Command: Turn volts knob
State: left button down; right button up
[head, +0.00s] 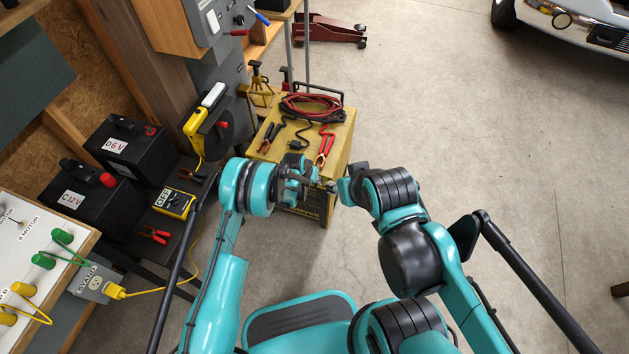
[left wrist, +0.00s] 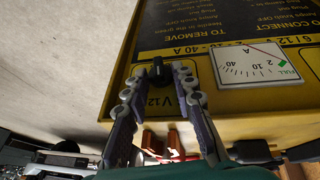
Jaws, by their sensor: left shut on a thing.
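The yellow battery charger (head: 341,150) stands on the floor at the middle of the head view. In the left wrist view its panel (left wrist: 205,98) shows a black volts knob (left wrist: 158,67) above a "V 12" mark. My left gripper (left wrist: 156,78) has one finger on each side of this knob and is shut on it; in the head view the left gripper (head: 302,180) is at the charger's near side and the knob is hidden. My right gripper (head: 338,187) is close beside the left one; its fingers are too small to read.
Red and black cables with clamps (head: 312,105) lie on the charger's top. An ammeter dial (left wrist: 257,65) is right of the knob. Black batteries (head: 125,150) and a yellow meter (head: 174,202) are on the left. The floor at right (head: 520,170) is clear.

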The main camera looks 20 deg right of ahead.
pick_arm(q)
jog(key=shift+w+a+f+n+g+h, duration=0.1)
jog(key=shift+w+a+n+g+h, duration=0.15)
jog(key=shift+g+h, duration=0.45)
jog(key=shift+w+a+f+n+g+h, duration=0.1)
jog(key=shift+a+n+g+h, duration=0.25)
jog(key=shift+h, duration=0.65)
jog(key=shift+d, duration=0.1)
jog(key=c, duration=1.6)
grip_release()
jog(key=w+v, duration=0.1)
jog(key=v, duration=1.1)
jog(key=shift+s, duration=0.4)
jog(key=shift+f, duration=0.1)
